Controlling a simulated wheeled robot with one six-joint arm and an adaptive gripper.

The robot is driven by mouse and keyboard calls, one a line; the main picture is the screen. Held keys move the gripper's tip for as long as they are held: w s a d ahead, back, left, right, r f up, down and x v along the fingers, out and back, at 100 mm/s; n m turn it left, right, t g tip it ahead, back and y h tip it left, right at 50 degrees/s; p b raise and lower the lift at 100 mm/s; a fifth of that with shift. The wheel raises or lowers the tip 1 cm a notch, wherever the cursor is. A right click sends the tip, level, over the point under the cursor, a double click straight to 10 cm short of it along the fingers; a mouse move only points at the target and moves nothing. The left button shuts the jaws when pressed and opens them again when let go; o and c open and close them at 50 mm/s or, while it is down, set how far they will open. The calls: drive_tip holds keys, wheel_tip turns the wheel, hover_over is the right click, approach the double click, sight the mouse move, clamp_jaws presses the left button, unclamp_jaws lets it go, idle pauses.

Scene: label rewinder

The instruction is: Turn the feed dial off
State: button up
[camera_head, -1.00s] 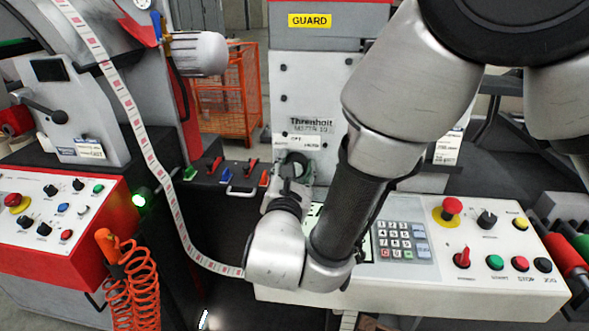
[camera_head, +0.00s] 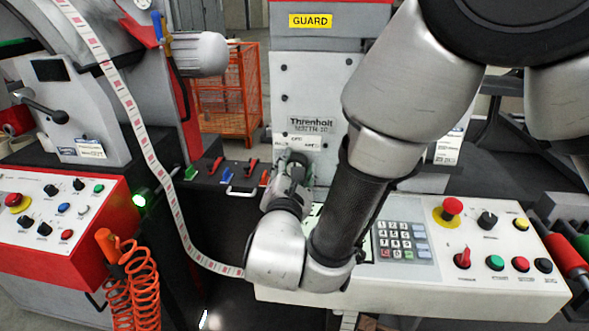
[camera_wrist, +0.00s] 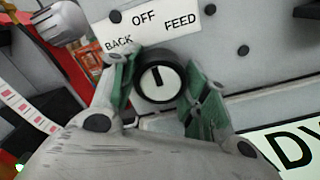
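The feed dial (camera_wrist: 160,82) is a round black knob with a white face and a black pointer line, on a pale panel. A white label (camera_wrist: 150,27) above it reads BACK, OFF and FEED from left to right. The pointer line points up, roughly toward OFF. My gripper (camera_wrist: 165,85) has its green-padded fingers apart, one on each side of the dial. The left finger is close to the knob's edge; I cannot tell whether either finger touches it. In the head view my gripper (camera_head: 293,162) is at the panel under the label (camera_head: 300,142) and hides the dial.
A sloped console (camera_head: 440,268) with a keypad (camera_head: 403,241), a red emergency button (camera_head: 452,206) and other knobs lies below right. Small coloured levers (camera_head: 250,168) stand left of my gripper. A printed label web (camera_head: 150,155) runs down at the left. An orange coiled hose (camera_head: 132,280) hangs lower left.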

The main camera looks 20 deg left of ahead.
drive_tip(key=o, duration=0.4)
drive_tip(key=shift+c, duration=0.2)
drive_tip(key=v, duration=1.2)
drive_tip(key=shift+s, duration=0.1)
